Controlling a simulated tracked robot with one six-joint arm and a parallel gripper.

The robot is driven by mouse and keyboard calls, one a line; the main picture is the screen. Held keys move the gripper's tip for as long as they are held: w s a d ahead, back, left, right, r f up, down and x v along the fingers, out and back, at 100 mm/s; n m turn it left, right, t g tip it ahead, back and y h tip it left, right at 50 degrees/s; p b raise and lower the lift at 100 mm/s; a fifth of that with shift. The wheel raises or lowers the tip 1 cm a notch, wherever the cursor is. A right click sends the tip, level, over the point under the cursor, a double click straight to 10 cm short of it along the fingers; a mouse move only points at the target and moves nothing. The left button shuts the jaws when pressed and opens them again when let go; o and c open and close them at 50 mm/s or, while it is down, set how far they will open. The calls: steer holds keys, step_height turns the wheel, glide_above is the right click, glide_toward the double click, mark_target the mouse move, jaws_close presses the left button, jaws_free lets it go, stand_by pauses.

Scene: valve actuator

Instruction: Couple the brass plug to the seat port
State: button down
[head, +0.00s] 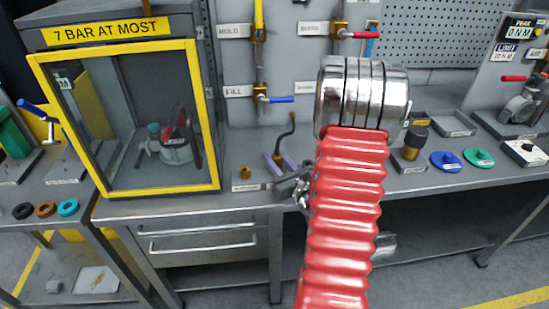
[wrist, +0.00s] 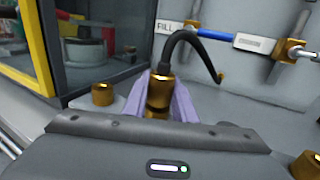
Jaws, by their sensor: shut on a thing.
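My gripper (head: 278,162) is shut, with its purple fingers around the brass plug (wrist: 160,88). A black hose (wrist: 185,42) rises from the plug and bends over to the right; it also shows above the fingers in the head view (head: 287,135). More brass shows directly below the plug between the fingers; I cannot tell whether it is the plug's lower part or the seat port. A short brass fitting (wrist: 103,94) stands to the left of the fingers, also on the bench in the head view (head: 245,172). The plug's lower end is hidden by my gripper's body.
A yellow-framed cabinet (head: 212,120) stands to the left. Behind the fingers is a grey panel with a blue-handled FILL valve (head: 280,99). Another brass piece (wrist: 305,165) is at the right edge of the wrist view. Blue (head: 446,161) and green (head: 478,157) discs lie on the right bench.

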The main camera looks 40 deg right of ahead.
steer(key=shift+f, duration=0.3)
steer(key=c, duration=1.4)
jaws_free()
steer(key=shift+s, duration=0.15)
